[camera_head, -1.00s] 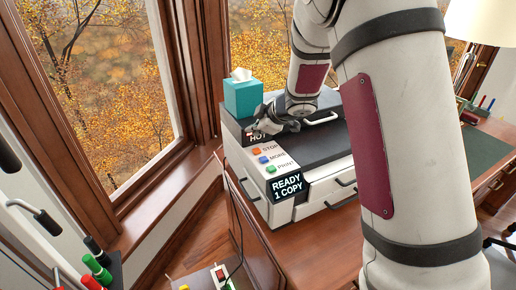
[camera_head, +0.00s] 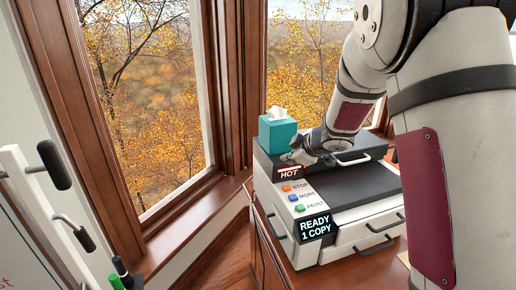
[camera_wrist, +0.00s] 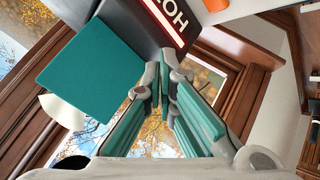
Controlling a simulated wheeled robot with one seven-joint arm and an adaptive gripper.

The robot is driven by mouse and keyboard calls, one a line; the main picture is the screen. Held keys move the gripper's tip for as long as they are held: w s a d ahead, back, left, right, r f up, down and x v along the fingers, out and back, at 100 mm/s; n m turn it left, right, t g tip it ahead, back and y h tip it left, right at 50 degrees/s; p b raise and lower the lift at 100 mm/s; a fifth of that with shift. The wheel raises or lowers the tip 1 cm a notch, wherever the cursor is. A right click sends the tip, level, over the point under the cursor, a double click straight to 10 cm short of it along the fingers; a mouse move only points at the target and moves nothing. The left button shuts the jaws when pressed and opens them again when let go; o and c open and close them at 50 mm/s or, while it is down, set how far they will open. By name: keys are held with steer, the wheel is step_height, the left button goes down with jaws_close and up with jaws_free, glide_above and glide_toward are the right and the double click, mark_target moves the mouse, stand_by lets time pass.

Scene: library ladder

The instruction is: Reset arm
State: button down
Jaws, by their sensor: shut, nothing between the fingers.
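My gripper (camera_head: 306,153) is shut and empty at the upper front of the white and dark printer (camera_head: 352,200), close to its HOT label (camera_head: 290,172). I cannot tell whether it touches the printer. In the wrist view my gripper (camera_wrist: 160,85) shows its fingers together with nothing between them. The HOT label (camera_wrist: 166,20) is just beyond the fingertips there. A teal tissue box (camera_head: 277,133) stands on top of the printer, left of my gripper. The tissue box (camera_wrist: 92,75) is large at the left of the wrist view.
The printer stands on a wooden desk (camera_head: 335,272). Orange, blue and green buttons and a READY 1 COPY display (camera_head: 315,227) are on its front. A handle (camera_head: 353,160) is right of my gripper. Wood-framed windows (camera_head: 142,100) are behind. A white rack (camera_head: 45,205) stands at left.

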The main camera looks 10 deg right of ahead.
steer(key=s+d+r+m+h, duration=0.3)
steer(key=s+d+r+m, duration=0.1)
steer(key=s+r, duration=0.35)
steer(key=s+d+r+m+h, duration=0.2)
steer(key=s+d+r+m, duration=0.3)
steer(key=r, duration=0.4)
steer(key=s+a+m+g, duration=0.1)
steer(key=s+a, duration=0.2)
steer(key=s, duration=0.6)
steer(key=s+a+f+m+g+y, duration=0.1)
steer(key=s+a, duration=0.2)
steer(key=s, duration=0.6)
steer(key=s+a+f+m+g+y, duration=0.1)
steer(key=s+a, duration=0.2)
steer(key=s, duration=0.6)
steer(key=shift+s+a+f+m+g, duration=0.2)
steer(key=shift+s+m+g, duration=0.1)
steer(key=shift+s+m, duration=0.1)
